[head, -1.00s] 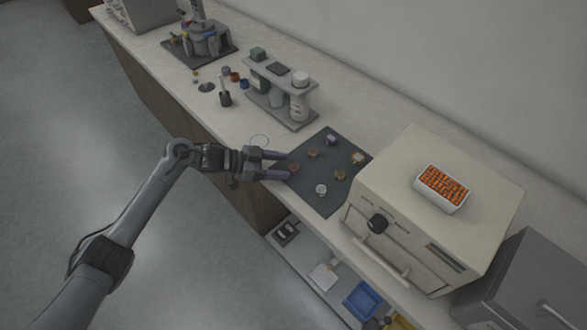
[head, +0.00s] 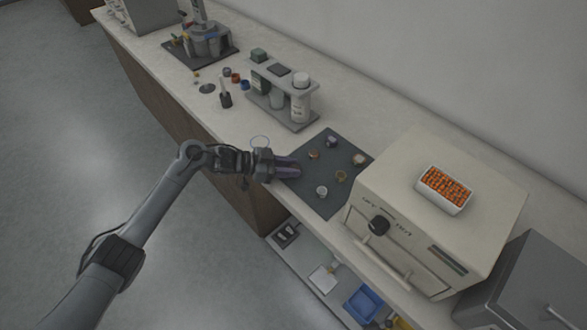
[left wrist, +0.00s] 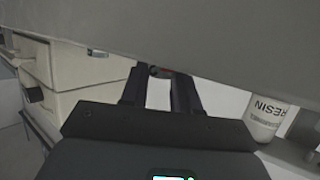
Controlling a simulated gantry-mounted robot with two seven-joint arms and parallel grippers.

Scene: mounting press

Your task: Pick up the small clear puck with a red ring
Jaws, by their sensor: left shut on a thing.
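My left gripper (head: 296,169) is shut over the left edge of the dark mat (head: 312,200). In the left wrist view, a small reddish bit of a puck (left wrist: 165,69) shows between the fingertips (left wrist: 157,72). The fingers hide most of this puck, so its clear body cannot be made out. Several other small pucks stand on the mat, apart from the gripper: a pale one (head: 321,191) at the front, brownish ones (head: 341,176) and (head: 314,155), and others (head: 331,142) and (head: 359,159) toward the back and right. My right gripper is not in view.
A beige press (head: 440,200) with a white tray of orange pieces (head: 444,188) on top stands right of the mat. A grey rack of bottles (head: 290,122) stands behind left. Small cups (head: 236,78) and a grinder-like machine (head: 203,42) are farther left. An open shelf lies below.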

